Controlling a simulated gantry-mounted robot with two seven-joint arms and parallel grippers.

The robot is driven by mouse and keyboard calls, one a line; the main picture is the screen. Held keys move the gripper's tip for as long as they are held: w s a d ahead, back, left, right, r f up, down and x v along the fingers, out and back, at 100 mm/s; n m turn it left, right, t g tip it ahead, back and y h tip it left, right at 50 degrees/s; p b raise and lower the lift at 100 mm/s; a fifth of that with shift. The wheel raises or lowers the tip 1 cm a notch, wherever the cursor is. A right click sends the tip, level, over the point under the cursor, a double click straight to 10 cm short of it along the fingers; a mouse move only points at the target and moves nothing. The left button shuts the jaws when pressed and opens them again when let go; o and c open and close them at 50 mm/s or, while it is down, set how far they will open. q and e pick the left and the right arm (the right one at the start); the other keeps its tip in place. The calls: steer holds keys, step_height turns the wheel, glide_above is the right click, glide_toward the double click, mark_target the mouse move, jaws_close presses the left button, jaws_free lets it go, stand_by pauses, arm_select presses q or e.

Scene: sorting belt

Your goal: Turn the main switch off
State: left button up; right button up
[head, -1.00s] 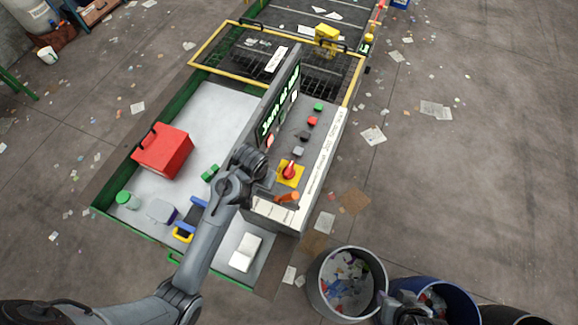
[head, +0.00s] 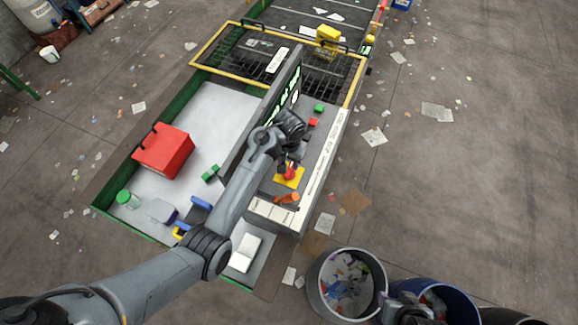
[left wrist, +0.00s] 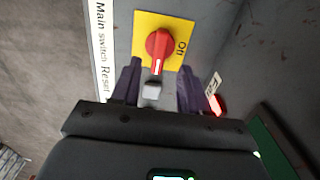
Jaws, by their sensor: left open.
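In the head view the knob (head: 289,170) shows just below my left gripper (head: 291,157), partly covered. My left gripper (left wrist: 158,80) is open in the left wrist view, its dark fingers apart, just short of the knob. A grey button (left wrist: 152,91) shows between the fingers. A dark part at the lower edge of the head view seems to be my right gripper (head: 408,312); its jaws are unclear.
The panel also has a green button (head: 319,108), a red button (head: 313,122) and an orange handle (head: 288,198). An upright screen wall (head: 290,80) stands left of it. A red box (head: 163,150) lies on the white tray surface (head: 212,105). Bins stand at lower right.

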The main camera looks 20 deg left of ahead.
mark_target(289, 170)
arm_select(q)
steer(key=shift+f+p, duration=0.3)
steer(key=shift+f, duration=2.4)
jaws_close()
